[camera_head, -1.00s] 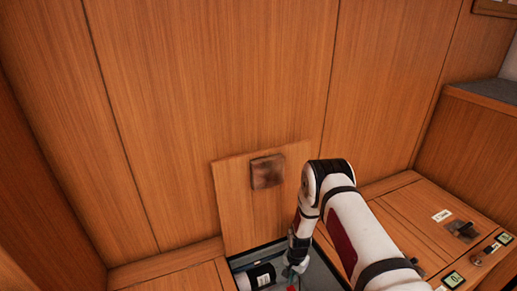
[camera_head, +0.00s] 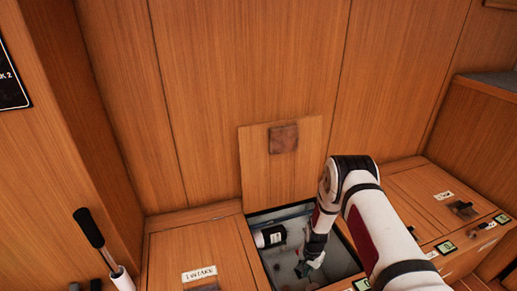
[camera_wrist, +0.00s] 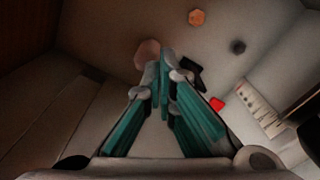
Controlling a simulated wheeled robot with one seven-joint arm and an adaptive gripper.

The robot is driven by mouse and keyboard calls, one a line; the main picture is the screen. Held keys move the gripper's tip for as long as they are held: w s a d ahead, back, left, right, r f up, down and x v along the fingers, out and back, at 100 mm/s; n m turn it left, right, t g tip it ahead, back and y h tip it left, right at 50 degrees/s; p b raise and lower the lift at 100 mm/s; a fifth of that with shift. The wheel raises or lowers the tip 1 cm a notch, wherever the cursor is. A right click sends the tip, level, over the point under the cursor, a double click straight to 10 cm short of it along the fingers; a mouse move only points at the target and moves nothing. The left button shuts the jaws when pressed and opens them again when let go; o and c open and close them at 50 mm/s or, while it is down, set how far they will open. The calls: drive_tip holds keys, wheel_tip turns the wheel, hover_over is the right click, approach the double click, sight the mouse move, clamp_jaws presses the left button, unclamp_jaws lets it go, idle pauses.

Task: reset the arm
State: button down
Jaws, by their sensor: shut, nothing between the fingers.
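My arm reaches down from the right into an open compartment (camera_head: 338,262) in the wooden bench. My gripper (camera_head: 303,270) is low inside this compartment, in its right half. In the wrist view my gripper (camera_wrist: 163,62) has its teal fingers brought together at the tips, with nothing between them. A pinkish round thing (camera_wrist: 147,55) shows just beyond the tips, and I cannot tell whether they touch it. A small red piece (camera_wrist: 217,103) and a dark strip lie to the right.
The raised wooden lid (camera_head: 260,175) stands against the back panel behind the opening. A black-and-white cylinder (camera_head: 270,237) lies at the compartment's left side. A black-handled lever (camera_head: 90,228) stands at the left. A closed labelled hatch (camera_head: 200,250) lies left of the opening.

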wheel_tip(320, 180, up, 37)
drive_tip(key=n, duration=0.3)
drive_tip(key=s+r+n, duration=0.2)
drive_tip(key=s+r, duration=1.5)
drive_tip(key=r, duration=0.3)
drive_tip(key=s+r+n, duration=0.3)
drive_tip(key=s, duration=2.1)
wheel_tip(320, 180, up, 31)
drive_tip(key=t+p, duration=0.4)
drive_tip(key=p, duration=2.5)
drive_tip(key=shift+d, duration=0.15)
drive_tip(key=shift+s+f, duration=0.1)
